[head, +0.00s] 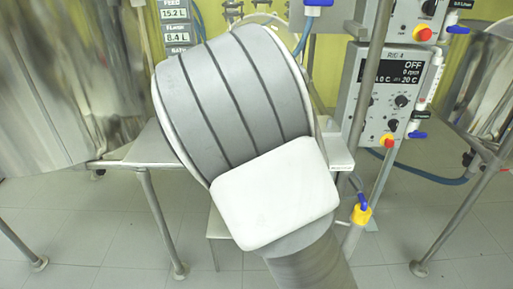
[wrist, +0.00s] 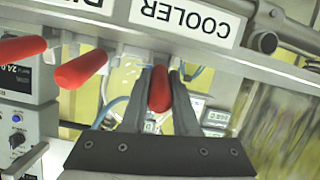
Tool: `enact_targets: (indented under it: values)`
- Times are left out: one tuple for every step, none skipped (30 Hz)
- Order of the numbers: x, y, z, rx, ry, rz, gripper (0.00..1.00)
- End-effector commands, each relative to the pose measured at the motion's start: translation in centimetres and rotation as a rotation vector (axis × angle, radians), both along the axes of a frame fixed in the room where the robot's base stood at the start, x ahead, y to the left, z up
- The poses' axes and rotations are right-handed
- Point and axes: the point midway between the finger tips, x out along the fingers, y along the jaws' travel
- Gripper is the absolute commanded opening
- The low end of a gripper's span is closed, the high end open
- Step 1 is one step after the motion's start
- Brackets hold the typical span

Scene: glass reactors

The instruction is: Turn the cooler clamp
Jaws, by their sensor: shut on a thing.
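In the wrist view, which looks upside down, a white sign reading COOLER (wrist: 190,20) sits on a metal rail. A red clamp handle (wrist: 159,92) is by this sign. My gripper (wrist: 160,75) has its two grey fingers on either side of this red handle and is shut on it. The handle points along the fingers, toward the dark gripper base. In the head view my arm fills the middle and hides the gripper, the sign and the clamp.
Two more red handles (wrist: 80,69) (wrist: 22,48) stand left of the gripper in the wrist view. In the head view, a control box (head: 388,95) with knobs stands right of my arm. A metal table leg (head: 162,225) and a yellow-blue valve (head: 361,211) are low down.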

Motion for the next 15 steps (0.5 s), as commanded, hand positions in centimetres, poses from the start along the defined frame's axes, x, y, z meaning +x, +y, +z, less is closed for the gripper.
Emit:
enact_targets:
  values:
    - [-0.05,0.02,-0.32,0.0,-0.01,0.001,0.0]
    - [-0.05,0.02,-0.33,-0.001,-0.015,0.001,0.0]
    - [-0.05,0.02,-0.3,-0.002,-0.021,0.001,0.0]
    - [-0.05,0.02,-0.27,-0.001,-0.025,0.001,0.0]
    - [-0.04,0.02,-0.26,-0.002,-0.028,0.001,0.0]
    - [-0.05,0.02,-0.24,-0.002,-0.031,0.001,0.0]
    - [-0.04,0.02,-0.22,-0.002,-0.032,0.0,0.0]
    - [-0.05,0.02,-0.21,-0.002,-0.033,0.0,0.0]
    - [-0.05,0.02,-0.2,-0.002,-0.034,0.001,0.0]
    - [-0.05,0.01,-0.18,-0.002,-0.034,0.001,0.0]
    - [-0.05,0.01,-0.17,-0.002,-0.034,0.001,0.0]
    - [-0.05,0.01,-0.17,-0.002,-0.034,0.001,0.0]
    - [-0.04,0.02,-0.16,-0.002,-0.034,0.001,0.0]
    - [-0.05,0.01,-0.17,-0.002,-0.034,0.001,0.0]
    - [-0.04,0.02,-0.16,-0.002,-0.034,0.001,0.0]
